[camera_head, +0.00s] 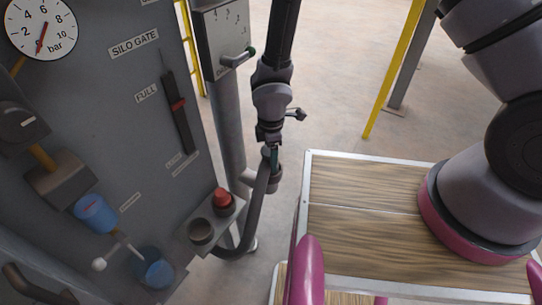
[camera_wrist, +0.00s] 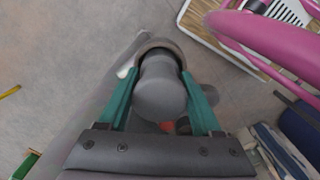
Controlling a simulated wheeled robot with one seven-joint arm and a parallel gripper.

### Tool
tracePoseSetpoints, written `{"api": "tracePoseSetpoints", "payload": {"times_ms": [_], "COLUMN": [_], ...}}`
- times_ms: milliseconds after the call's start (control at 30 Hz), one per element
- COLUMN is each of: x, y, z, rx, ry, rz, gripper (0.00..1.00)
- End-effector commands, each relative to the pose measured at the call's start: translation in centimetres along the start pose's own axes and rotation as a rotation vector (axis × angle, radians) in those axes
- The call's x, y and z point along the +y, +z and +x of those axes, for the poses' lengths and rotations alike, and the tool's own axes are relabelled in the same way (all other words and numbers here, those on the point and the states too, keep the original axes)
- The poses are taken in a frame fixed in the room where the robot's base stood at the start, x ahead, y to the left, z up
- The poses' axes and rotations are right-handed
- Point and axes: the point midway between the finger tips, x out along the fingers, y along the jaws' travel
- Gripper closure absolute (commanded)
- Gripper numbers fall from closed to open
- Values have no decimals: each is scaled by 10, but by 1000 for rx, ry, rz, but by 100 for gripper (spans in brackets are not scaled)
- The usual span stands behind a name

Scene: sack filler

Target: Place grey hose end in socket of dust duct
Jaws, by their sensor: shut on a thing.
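The grey hose (camera_head: 262,205) loops up from the lower panel to my gripper (camera_head: 271,158). My gripper is shut on the grey hose end, with teal fingers on both sides of it. In the wrist view the grey hose end (camera_wrist: 160,92) is between the fingertips (camera_wrist: 157,82). The dust duct is the grey upright pipe (camera_head: 226,120) left of my gripper. Its round socket (camera_head: 278,176) is at the fingertips, and its rim (camera_wrist: 158,43) curves around the far side of the hose end. I cannot tell how deep the hose end sits in it.
A grey panel (camera_head: 110,130) with a gauge, levers and blue knobs fills the left. A wooden-topped platform (camera_head: 365,205) is at right. Yellow posts (camera_head: 393,70) stand behind.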

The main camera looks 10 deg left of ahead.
Motion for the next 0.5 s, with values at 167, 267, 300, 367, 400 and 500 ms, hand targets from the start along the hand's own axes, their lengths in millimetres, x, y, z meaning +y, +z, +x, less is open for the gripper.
{"api": "tracePoseSetpoints", "payload": {"times_ms": [167, 267, 300, 367, 400, 500], "x": [0, 0, 0, 0, 0, 0], "y": [0, 0, 0, 0, 0, 0], "z": [2, 2, 2, 2, 2, -1], "rx": [0, 0, 0, 0, 0, 0], "ry": [0, 0, 0, 0, 0, 0], "rz": [0, 0, 0, 0, 0, 1], "gripper": [4, 4, 4, 4, 4, 4]}}
